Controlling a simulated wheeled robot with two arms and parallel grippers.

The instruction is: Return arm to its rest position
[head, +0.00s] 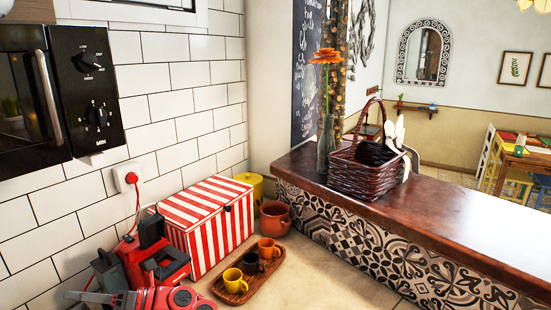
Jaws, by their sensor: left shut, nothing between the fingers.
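My left arm shows at the bottom left of the head view, in red and grey. Its gripper (88,296) is low in the corner, pointing left, shut and empty. It is in front of a red and black appliance (172,262) on the counter, and parts of the two overlap in the picture. I cannot tell the gap between them. My right gripper is not in view.
A red-and-white striped box (207,222) stands by the tiled wall. A wooden tray (222,292) holds small cups, near an orange pot (275,219). A wicker basket (358,170) and a flower vase (326,145) stand on the raised ledge (440,215). Counter right of the tray is clear.

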